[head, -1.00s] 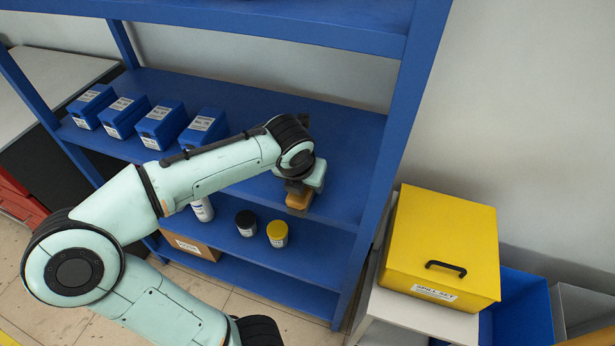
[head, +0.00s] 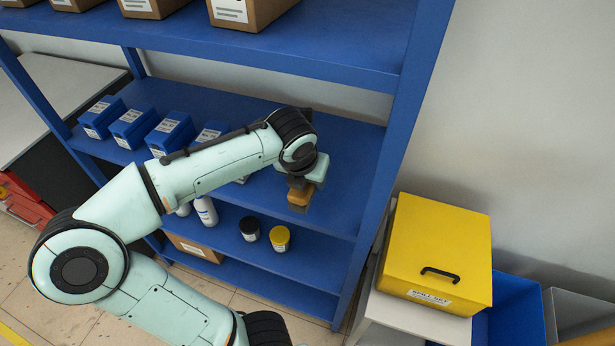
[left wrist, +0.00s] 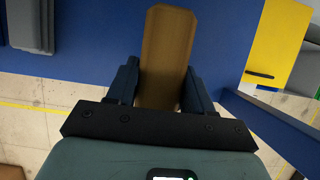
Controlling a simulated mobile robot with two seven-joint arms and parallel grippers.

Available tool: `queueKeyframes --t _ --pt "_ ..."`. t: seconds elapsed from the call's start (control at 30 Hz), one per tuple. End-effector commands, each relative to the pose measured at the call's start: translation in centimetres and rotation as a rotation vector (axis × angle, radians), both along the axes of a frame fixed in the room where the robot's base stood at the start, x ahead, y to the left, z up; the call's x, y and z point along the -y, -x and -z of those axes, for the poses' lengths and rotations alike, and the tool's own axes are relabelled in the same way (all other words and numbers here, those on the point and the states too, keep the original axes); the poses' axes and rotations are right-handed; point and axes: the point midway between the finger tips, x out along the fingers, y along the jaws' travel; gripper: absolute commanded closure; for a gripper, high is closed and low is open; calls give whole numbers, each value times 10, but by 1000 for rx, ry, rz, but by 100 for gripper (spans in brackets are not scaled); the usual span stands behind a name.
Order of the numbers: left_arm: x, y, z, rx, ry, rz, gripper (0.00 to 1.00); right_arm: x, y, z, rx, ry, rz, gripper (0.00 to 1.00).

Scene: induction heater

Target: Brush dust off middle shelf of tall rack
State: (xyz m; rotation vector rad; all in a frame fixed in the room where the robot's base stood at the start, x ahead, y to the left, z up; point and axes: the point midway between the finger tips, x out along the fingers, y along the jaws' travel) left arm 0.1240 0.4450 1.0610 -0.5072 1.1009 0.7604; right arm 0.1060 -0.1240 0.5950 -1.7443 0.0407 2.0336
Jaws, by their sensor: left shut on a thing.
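The tall blue rack's middle shelf (head: 345,150) spans the head view, with bare blue surface on its right half. I cannot make out any dust on it. My left gripper (head: 300,186) is over the front right part of this shelf, shut on a brush with a tan wooden body (head: 299,197). In the left wrist view the tan brush (left wrist: 167,50) sits between the two dark fingers of the left gripper (left wrist: 164,88), with blue shelf behind it. Its bristles are hidden, and I cannot tell whether it touches the shelf. My right gripper is not in view.
Several blue bins (head: 131,128) stand on the shelf's left half. Cardboard boxes (head: 245,10) sit on the shelf above. A yellow-lidded jar (head: 280,238) and black-lidded jar (head: 249,228) are below. The right post (head: 395,150) is close to my gripper. A yellow box (head: 437,255) stands right of the rack.

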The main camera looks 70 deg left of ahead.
Motion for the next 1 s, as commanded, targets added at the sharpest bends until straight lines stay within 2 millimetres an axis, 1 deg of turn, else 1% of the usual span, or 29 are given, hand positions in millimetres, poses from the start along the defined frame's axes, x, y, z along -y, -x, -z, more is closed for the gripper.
queueKeyframes --t 0.17,0.27,0.5,0.6,0.87,1.0 --pt "0 0 1 1 -1 0 73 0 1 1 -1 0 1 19" --pt "0 0 -3 1 0 0 73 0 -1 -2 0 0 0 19" --pt "0 -1 -25 4 -1 0 73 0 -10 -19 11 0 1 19" --pt "0 0 -30 2 -1 0 73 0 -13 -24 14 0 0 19" --pt "0 0 -29 1 -1 0 73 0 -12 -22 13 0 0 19" --pt "1 -6 -29 -2 -2 -30 73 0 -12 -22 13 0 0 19"
